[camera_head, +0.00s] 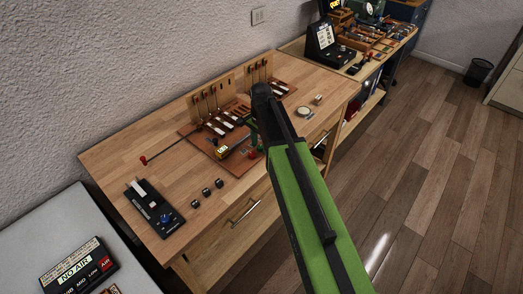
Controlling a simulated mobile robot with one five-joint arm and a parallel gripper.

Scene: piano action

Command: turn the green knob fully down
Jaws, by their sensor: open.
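I cannot make out a knob that is clearly green. A small dark green part (251,132) shows at the right of the piano action, partly behind my arm, and I cannot tell whether it is a knob or part of my arm. A black control box (153,207) with a white slider and a small blue knob (165,218) lies at the bench's front left. My green and black arm reaches over the bench from the lower right. Its bent end is above the piano action, and I cannot make out my gripper's jaws there.
The piano action model (222,122) stands on a reddish board on the wooden bench (118,152). A yellow and black item (221,152) lies at its front. A grey table (35,238) is at left. Open floor lies at right.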

